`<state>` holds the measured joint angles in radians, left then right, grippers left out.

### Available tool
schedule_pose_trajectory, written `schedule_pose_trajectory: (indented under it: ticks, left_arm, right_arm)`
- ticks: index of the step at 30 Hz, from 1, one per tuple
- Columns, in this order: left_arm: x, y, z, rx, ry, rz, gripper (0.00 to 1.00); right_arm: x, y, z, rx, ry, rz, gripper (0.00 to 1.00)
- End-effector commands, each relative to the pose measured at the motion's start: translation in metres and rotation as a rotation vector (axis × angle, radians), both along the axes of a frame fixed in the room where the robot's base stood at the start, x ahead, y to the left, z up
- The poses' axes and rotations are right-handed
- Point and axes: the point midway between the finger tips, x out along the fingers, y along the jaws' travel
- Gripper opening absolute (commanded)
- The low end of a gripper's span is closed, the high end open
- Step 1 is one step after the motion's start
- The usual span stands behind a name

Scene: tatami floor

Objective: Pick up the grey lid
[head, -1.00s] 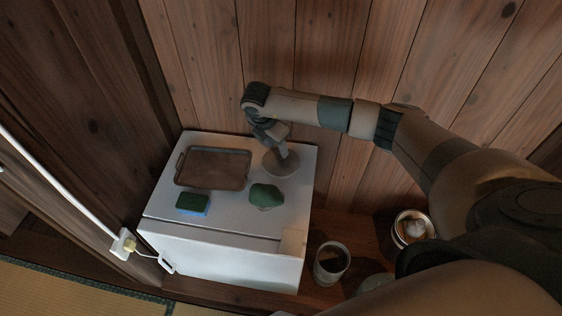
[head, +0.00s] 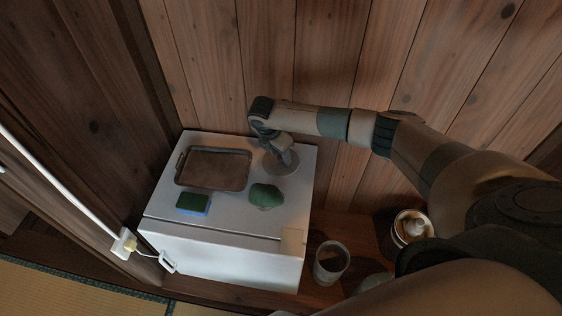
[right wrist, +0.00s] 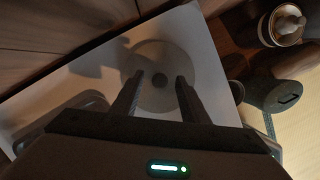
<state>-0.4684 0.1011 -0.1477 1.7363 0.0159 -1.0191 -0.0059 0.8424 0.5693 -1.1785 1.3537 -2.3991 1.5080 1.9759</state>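The grey lid (head: 272,168) is a round disc with a small dark knob, lying flat at the back right of the white cabinet top (head: 230,212). The lid also shows in the right wrist view (right wrist: 180,62). My right gripper (head: 287,162) is over the lid, pointing down, and partly covers it in the head view. In the right wrist view my right gripper (right wrist: 160,84) is open, with one finger on either side of the knob in the picture. Contact with the lid cannot be made out. My left gripper is not in view.
On the cabinet top are a brown tray (head: 212,170), a green sponge (head: 193,203) and a dark green lump (head: 266,196). A cup (head: 331,263) and an open container (head: 411,228) stand right of the cabinet. A wooden wall rises behind.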

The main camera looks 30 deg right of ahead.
Motion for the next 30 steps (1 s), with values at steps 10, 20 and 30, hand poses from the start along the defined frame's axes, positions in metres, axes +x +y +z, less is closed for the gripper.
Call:
schedule_pose_trajectory:
  ticks: [10, 20, 30]
  left_arm:
    - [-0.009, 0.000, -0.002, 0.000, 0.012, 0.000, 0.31]
    - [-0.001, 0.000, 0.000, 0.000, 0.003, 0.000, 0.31]
    - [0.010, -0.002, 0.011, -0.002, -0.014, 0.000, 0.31]
  right_arm:
    - [0.000, 0.000, 0.001, 0.000, -0.001, 0.000, 0.00]
    - [0.001, 0.000, 0.010, 0.001, -0.003, 0.001, 0.00]
    - [-0.012, -0.014, 0.051, -0.001, -0.001, -0.001, 0.00]
